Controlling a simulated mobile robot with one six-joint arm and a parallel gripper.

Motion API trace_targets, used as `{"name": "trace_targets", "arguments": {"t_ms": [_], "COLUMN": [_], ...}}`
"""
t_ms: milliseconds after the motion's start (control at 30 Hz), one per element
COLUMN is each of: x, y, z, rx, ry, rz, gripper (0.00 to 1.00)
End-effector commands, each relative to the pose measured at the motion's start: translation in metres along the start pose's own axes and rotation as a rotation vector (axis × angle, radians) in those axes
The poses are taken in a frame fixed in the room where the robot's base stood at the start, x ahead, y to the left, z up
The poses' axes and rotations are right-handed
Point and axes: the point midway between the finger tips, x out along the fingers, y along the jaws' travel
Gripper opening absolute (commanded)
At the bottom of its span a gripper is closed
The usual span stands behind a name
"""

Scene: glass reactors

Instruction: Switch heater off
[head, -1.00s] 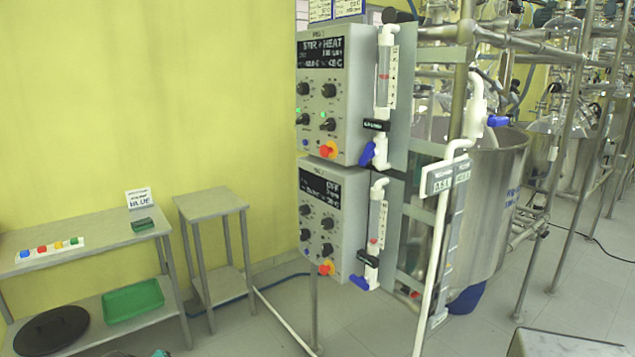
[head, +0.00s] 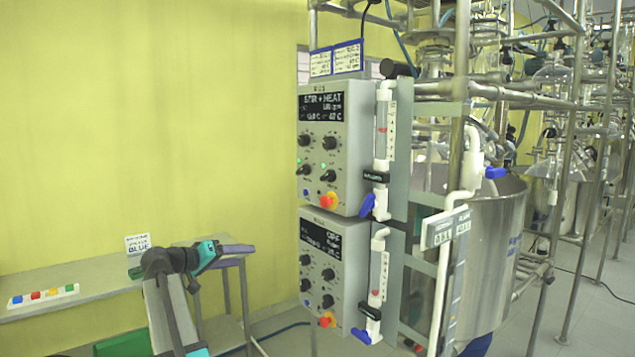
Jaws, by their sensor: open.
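The upper control box (head: 334,148) shows "STIR + HEAT" on its dark display (head: 321,106). Below the display are several black knobs, small green lights lit beside the lower knobs (head: 327,174), and a red-and-yellow button (head: 328,201). The lower control box (head: 334,270) shows "OFF" on its display, with similar knobs and a red-and-yellow button (head: 327,320). My gripper (head: 238,250) is at the end of my raised arm, left of the boxes and apart from them. It is open, with nothing seen in it; its fingers are small and hard to make out.
White pipes with blue-handled valves (head: 367,206) run close along the boxes' right side. A steel frame and vessel (head: 480,250) stand beyond. A small table is partly behind my arm.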

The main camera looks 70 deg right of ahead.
Motion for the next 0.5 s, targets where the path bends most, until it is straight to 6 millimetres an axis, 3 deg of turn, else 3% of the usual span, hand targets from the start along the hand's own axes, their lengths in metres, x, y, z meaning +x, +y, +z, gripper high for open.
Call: {"name": "trace_targets", "arguments": {"t_ms": [33, 100, 300, 400, 500], "x": [0.005, 0.010, 0.018, 0.018, 0.017], "y": [0.028, 0.064, 0.165, 0.203, 0.226], "z": [-0.018, -0.037, -0.080, -0.092, -0.099], "rx": [0.035, 0.080, 0.194, 0.234, 0.258], "ry": [0.009, 0.024, 0.060, 0.073, 0.081], "rz": [0.037, 0.090, 0.233, 0.286, 0.320], "gripper": [0.59, 0.59, 0.59, 0.59, 0.59]}}
